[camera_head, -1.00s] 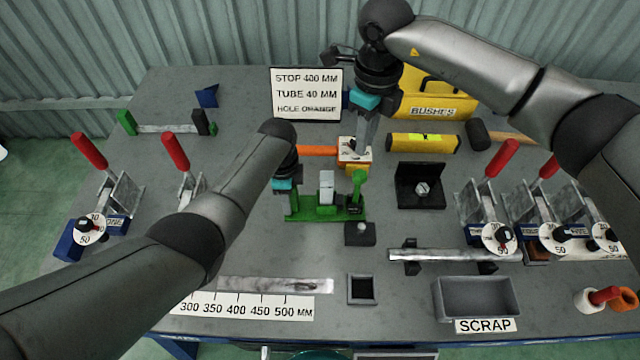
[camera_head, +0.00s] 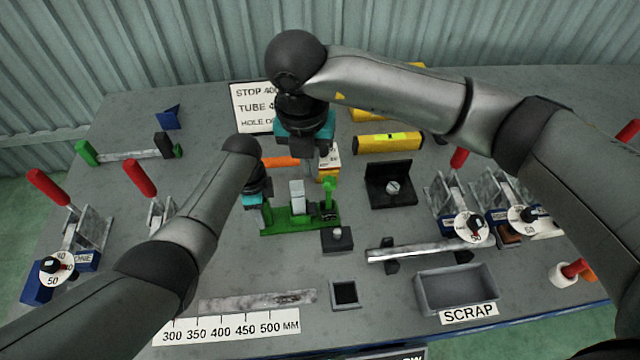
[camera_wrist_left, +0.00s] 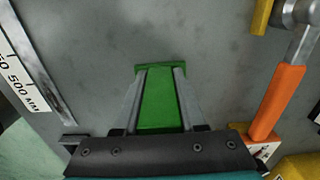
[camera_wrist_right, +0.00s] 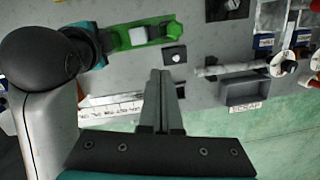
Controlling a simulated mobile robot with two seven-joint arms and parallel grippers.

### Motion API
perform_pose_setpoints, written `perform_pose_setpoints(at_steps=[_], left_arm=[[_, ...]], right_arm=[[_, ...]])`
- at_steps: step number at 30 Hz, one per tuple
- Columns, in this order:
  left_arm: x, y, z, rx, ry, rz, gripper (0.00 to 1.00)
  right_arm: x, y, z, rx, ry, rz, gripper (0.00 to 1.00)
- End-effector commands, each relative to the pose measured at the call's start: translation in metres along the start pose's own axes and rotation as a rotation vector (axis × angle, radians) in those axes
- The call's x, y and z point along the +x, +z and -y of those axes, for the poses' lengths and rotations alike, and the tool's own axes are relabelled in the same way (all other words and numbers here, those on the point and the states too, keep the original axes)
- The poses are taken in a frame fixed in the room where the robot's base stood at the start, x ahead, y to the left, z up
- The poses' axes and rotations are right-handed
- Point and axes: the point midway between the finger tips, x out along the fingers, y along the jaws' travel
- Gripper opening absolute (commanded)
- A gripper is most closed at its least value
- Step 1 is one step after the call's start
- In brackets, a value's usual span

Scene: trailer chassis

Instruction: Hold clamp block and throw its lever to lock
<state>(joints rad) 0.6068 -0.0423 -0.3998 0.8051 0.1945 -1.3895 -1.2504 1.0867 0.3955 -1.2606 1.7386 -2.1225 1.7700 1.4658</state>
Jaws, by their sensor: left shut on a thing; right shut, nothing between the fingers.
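The green clamp block (camera_head: 290,224) stands on the table with a pale grey block (camera_head: 297,196) on it. Its green lever (camera_head: 329,192) stands upright at the right end. My left gripper (camera_head: 260,214) is shut on the left end of the green base; the left wrist view shows the green part (camera_wrist_left: 158,105) between its fingers. My right gripper (camera_head: 316,172) is shut and empty, behind and above the clamp block. In the right wrist view its closed fingers (camera_wrist_right: 160,75) appear apart from the clamp block (camera_wrist_right: 145,38). Its fingertips are partly obscured in the head view.
An orange-handled tool (camera_head: 281,161) and a white-faced yellow thing (camera_head: 329,160) lie just behind the clamp block. A small dark block (camera_head: 337,241) stands in front, and a black bracket (camera_head: 389,185) stands to the right.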

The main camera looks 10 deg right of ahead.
Motion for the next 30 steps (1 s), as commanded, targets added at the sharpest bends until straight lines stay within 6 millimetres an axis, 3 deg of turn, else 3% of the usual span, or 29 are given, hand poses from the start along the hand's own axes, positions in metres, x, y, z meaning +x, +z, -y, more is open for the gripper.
perform_pose_setpoints(at_steps=[6, 13, 30], left_arm=[[0.001, 0.001, -0.001, 0.0, 0.002, 0.002, 0.0], [0.001, 0.001, -0.001, 0.0, 0.002, 0.002, 0.0], [0.001, 0.001, -0.001, 0.0, 0.002, 0.002, 0.0]], right_arm=[[-0.005, -0.014, -0.006, 0.273, 0.01, 0.032, 0.0], [-0.008, -0.023, -0.009, 0.478, 0.025, 0.052, 0.0], [-0.007, -0.025, -0.01, 0.547, 0.03, 0.058, 0.0]])
